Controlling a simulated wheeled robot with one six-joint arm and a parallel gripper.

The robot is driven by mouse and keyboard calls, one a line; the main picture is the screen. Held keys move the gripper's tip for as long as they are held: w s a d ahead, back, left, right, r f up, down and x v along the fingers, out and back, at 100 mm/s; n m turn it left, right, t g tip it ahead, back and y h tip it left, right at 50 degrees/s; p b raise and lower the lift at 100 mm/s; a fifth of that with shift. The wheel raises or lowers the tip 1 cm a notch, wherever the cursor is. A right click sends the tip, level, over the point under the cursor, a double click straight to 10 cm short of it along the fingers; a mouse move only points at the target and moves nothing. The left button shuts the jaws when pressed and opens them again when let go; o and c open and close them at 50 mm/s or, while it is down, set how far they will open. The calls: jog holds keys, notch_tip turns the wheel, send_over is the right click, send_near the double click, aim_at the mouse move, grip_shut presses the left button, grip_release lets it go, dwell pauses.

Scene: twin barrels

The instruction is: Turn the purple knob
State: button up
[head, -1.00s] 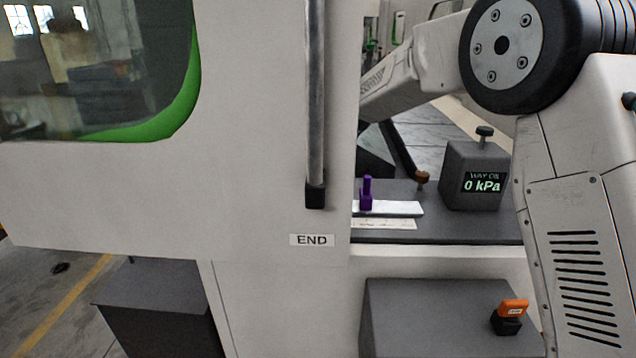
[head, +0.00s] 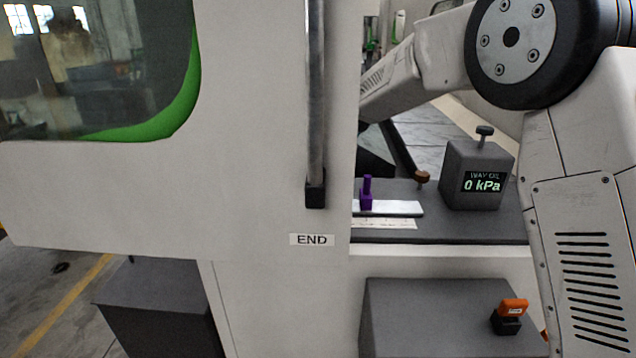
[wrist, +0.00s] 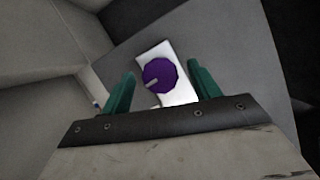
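In the wrist view a round purple knob (wrist: 160,75) with a grey pointer mark sits on a white plate (wrist: 182,94). The pointer faces lower left. My gripper (wrist: 160,69) has its two green fingers apart, one on each side of the knob in the picture. Gaps show between the fingers and the knob; I cannot tell the remaining depth. In the head view my gripper is hidden behind the machine's panel. An upright purple piece (head: 366,194) stands on a white strip there; I cannot tell whether it is the same knob.
A grey gauge box (head: 476,175) reading 0 kPa stands right of the purple piece. A brown knob (head: 422,178) is between them. A large white door (head: 265,120) with a vertical bar handle (head: 315,100) blocks the left. An orange switch (head: 512,307) sits lower right.

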jog(key=v, duration=0.7)
jog(key=shift+r, duration=0.4)
jog(key=shift+s+d, duration=0.1)
